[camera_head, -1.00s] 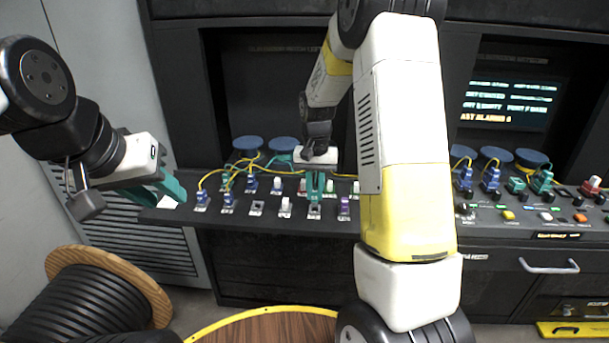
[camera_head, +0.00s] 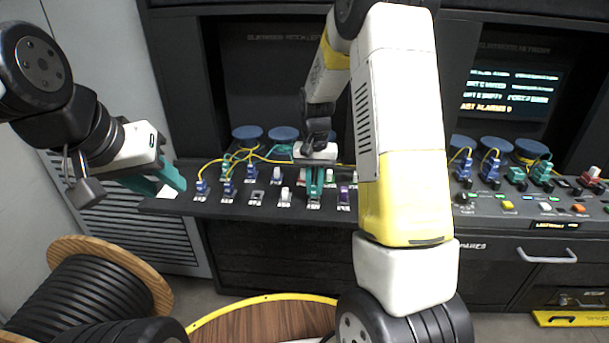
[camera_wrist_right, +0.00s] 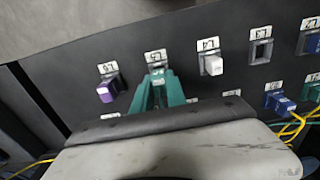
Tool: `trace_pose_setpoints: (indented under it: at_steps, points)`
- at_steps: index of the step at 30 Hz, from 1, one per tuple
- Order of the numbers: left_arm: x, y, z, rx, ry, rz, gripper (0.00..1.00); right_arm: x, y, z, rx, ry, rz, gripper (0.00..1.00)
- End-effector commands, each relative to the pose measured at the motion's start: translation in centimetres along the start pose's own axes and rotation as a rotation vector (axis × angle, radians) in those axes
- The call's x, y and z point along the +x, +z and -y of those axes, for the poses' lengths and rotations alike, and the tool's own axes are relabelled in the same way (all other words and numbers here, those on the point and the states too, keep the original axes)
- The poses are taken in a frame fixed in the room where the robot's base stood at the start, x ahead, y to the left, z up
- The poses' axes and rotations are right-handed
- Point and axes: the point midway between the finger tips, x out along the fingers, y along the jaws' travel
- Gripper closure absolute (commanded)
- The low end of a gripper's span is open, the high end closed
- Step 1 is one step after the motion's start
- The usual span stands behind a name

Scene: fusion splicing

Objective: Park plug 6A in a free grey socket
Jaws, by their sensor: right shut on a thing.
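My right gripper (camera_head: 314,182) reaches down to the front row of the sloped socket panel (camera_head: 187,205). In the right wrist view its teal fingers (camera_wrist_right: 160,92) are close together at a grey socket (camera_wrist_right: 155,57). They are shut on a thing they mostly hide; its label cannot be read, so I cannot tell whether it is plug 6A. An empty grey socket (camera_wrist_right: 261,48) lies two places to the right in that view; it also shows in the head view (camera_head: 257,196). My left gripper (camera_head: 160,184) is open and empty, left of the panel.
Beside the right gripper stand a white plug (camera_wrist_right: 211,64) and a purple plug (camera_wrist_right: 108,90). Another console (camera_head: 520,205) is at right. A cable drum (camera_head: 85,285) stands at lower left.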

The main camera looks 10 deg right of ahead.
Motion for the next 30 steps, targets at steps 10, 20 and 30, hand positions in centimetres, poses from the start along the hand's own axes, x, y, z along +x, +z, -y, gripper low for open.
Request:
trace_pose_setpoints:
  at_steps: [10, 20, 30]
  points:
    - [0.00, 0.00, 0.00, 0.000, 0.000, 0.000, 0.64, -0.01, 0.00, -0.01, 0.000, 0.000, 0.000, 1.00]
    - [0.00, 0.00, 0.00, 0.000, 0.000, 0.000, 0.64, 0.12, 0.01, -0.01, 0.000, 0.000, 0.000, 1.00]
    - [0.00, 0.00, 0.00, 0.000, 0.000, 0.000, 0.64, 0.77, -0.01, -0.01, 0.000, 0.000, 0.000, 1.00]
